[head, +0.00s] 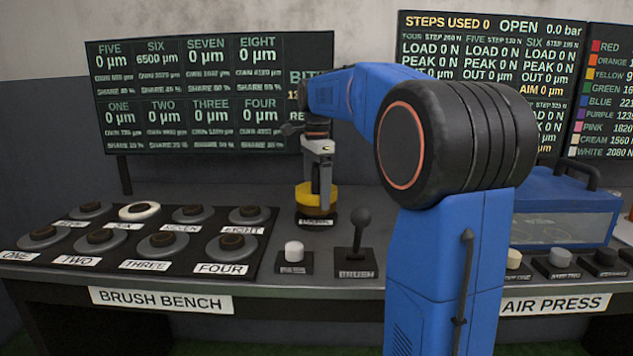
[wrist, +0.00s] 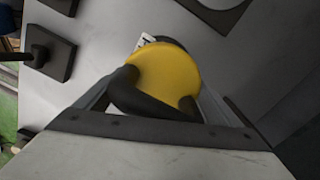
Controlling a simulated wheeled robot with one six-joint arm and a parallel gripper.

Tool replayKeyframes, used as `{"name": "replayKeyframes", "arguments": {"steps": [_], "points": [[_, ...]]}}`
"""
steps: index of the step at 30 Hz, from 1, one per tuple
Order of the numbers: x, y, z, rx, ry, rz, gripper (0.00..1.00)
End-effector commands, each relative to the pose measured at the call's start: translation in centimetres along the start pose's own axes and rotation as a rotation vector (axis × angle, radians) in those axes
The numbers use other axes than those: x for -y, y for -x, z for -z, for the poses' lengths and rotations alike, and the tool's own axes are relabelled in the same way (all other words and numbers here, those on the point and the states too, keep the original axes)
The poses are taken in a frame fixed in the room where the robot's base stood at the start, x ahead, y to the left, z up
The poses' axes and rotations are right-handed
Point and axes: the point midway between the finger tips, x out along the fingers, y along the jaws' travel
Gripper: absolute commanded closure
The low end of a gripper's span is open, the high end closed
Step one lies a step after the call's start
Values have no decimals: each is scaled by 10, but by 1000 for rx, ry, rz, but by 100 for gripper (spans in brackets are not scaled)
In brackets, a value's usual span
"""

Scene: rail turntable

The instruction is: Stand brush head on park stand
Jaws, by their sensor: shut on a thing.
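The yellow brush head (head: 314,204) is upright at the back of the brush bench, below my gripper (head: 320,184). In the wrist view it is a yellow disc (wrist: 165,72) with a dark grip part (wrist: 150,105) between my gripper's fingers (wrist: 158,93). My gripper is shut on the brush head. Directly under it is a dark base with a white label (head: 316,222), which looks like the park stand; the label is too small to read surely. I cannot tell whether the head rests on it or hovers just above.
A lever marked BRUSH (head: 360,240) and a white button (head: 293,251) stand in front of the brush head. A dark tray (head: 135,262) with several numbered round pads lies left. A blue press box (head: 560,205) stands right. Bare bench (head: 290,200) lies left of the head.

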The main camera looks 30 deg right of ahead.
Motion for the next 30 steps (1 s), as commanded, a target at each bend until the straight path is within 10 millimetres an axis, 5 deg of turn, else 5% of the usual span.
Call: {"name": "replayKeyframes", "arguments": {"steps": [14,15,16,30], "points": [[0,-9,0,0,0,2,73],[0,-11,0,0,0,0,10],[0,-10,0,0,0,0,3],[1,7,0,0,0,2,0]]}}
